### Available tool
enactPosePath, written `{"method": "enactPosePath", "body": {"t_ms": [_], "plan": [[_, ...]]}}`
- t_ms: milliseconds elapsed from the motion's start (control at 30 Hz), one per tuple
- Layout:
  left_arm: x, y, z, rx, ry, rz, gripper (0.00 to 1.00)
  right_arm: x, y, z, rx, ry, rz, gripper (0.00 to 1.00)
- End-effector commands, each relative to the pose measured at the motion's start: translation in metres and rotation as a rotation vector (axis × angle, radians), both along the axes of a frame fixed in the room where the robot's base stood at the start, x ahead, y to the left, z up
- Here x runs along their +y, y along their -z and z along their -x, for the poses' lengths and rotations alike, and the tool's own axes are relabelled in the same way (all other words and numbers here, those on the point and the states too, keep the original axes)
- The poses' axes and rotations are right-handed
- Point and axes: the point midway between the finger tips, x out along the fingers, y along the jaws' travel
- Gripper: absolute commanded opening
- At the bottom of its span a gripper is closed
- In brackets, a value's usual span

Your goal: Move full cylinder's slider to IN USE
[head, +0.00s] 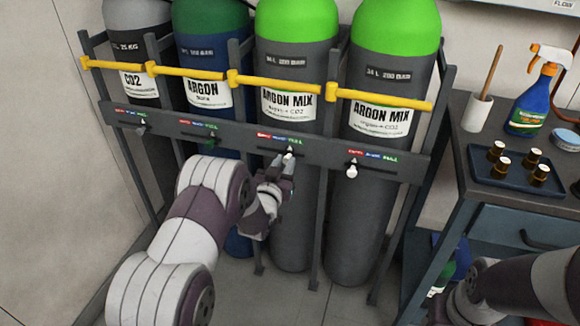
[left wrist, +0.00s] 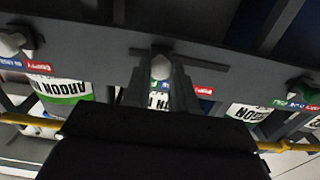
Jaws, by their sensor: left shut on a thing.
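The grey rack's rail (head: 235,134) carries a slider under each cylinder, with red, blue and green labels. My left gripper (head: 284,168) is shut on the white slider knob (head: 289,155) below the third cylinder, ARGON MIX (head: 293,190). In the left wrist view, the knob (left wrist: 161,68) sits between the fingertips (left wrist: 160,82), left of the slot's middle; that view is upside down, and the gripper hides part of the labels. In the head view the knob is near the green end. The fourth cylinder's knob (head: 352,171) is below its red label. My right gripper is not clearly visible.
Yellow bars (head: 290,84) cross the cylinders above the rail. CO2 (head: 139,60) and ARGON (head: 209,65) cylinders stand to the left. At the right, a dark bench holds a blue tray (head: 492,178) with small parts and a spray bottle (head: 535,95). My right arm is at lower right.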

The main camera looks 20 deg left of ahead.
Motion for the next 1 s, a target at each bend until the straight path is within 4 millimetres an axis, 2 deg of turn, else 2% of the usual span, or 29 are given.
{"method": "enactPosePath", "body": {"t_ms": [33, 167, 467, 500, 533, 867, 1000], "plan": [[0.012, 0.000, -0.001, -0.003, -0.010, 0.000, 0.00, 0.000, 0.002, 0.000, 0.000, 0.000, 0.000, 0.51], [0.027, -0.001, -0.001, -0.002, -0.009, 0.001, 0.00, 0.000, 0.002, 0.000, 0.000, 0.000, 0.000, 0.51], [0.028, 0.000, 0.000, -0.001, -0.005, 0.000, 0.00, 0.000, 0.002, 0.000, 0.000, 0.000, 0.000, 0.51], [0.028, 0.000, 0.000, -0.001, -0.005, 0.000, 0.39, 0.000, 0.002, 0.000, 0.000, 0.000, 0.000, 0.51], [0.028, 0.000, 0.000, -0.001, -0.005, 0.000, 0.49, 0.000, 0.002, 0.000, 0.000, 0.000, 0.000, 0.51], [0.028, -0.001, 0.002, 0.000, -0.005, 0.000, 0.51, 0.000, 0.001, 0.000, 0.000, 0.000, 0.000, 0.51], [0.029, -0.003, 0.026, 0.003, -0.005, 0.000, 0.51, 0.000, -0.006, 0.000, 0.000, 0.000, 0.000, 0.51]]}}
